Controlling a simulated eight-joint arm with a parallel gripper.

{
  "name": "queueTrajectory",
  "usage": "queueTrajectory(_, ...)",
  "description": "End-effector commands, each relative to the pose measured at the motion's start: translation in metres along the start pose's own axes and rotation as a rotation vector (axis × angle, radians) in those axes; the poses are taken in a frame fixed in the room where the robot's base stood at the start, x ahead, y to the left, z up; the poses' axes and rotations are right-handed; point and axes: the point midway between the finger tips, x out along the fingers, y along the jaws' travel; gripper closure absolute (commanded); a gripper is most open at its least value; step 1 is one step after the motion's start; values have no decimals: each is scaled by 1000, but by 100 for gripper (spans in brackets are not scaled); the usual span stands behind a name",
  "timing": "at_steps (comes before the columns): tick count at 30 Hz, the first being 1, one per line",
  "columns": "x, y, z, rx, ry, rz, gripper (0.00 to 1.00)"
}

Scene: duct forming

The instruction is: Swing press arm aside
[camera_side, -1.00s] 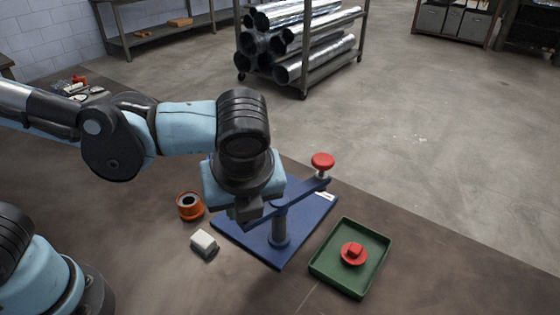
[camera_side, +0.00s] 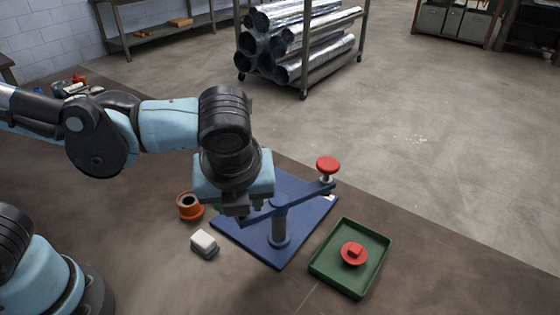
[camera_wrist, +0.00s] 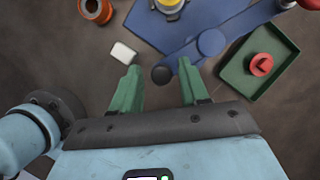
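The press has a blue base plate (camera_side: 300,215), an upright blue post (camera_side: 281,225) and a blue press arm (camera_side: 300,198) pivoting on it. A red knob (camera_side: 328,166) tops the arm's far right end. At the other end is a round black knob (camera_wrist: 161,74), hidden in the side view behind my gripper (camera_side: 243,214). In the wrist view the green fingers of my gripper (camera_wrist: 159,65) are open. The black knob lies between the fingertips, with a visible gap on each side. Whether a finger touches the arm is unclear.
A yellow-and-grey round part (camera_wrist: 172,8) sits on the base plate. Left of the plate are an orange cup (camera_side: 189,206) and a white block (camera_side: 204,243). Right of it is a green tray (camera_side: 322,268) holding a red knobbed disc (camera_side: 354,255). Bare table lies in front.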

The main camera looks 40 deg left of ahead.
Motion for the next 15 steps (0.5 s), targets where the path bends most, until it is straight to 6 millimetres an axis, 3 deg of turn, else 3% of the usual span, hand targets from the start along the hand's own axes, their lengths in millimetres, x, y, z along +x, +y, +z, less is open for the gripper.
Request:
queueTrajectory(10, -1, -1, 0, 0, 1, -2, 50)
queueTrajectory(15, -13, -1, -1, 2, 1, -3, 50)
